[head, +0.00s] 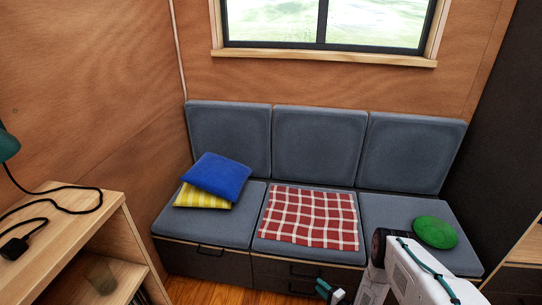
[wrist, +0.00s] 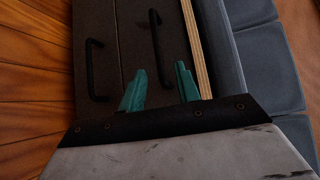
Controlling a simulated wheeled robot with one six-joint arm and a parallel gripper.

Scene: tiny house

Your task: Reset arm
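My gripper (head: 329,291) is low at the bottom of the head view, in front of the sofa's drawer base, with part of it cut off by the frame edge. In the wrist view its two teal fingers (wrist: 160,88) stand apart with nothing between them. My white arm link reaches in from the lower right of the head view and covers part of the right seat.
The grey sofa (head: 318,145) holds a blue cushion (head: 217,175), a yellow striped cushion (head: 203,197), a red checked cloth (head: 308,217) and a green round cushion (head: 435,231). Dark drawers (wrist: 115,50) with black handles face my gripper. A wooden shelf (head: 75,235) stands at left.

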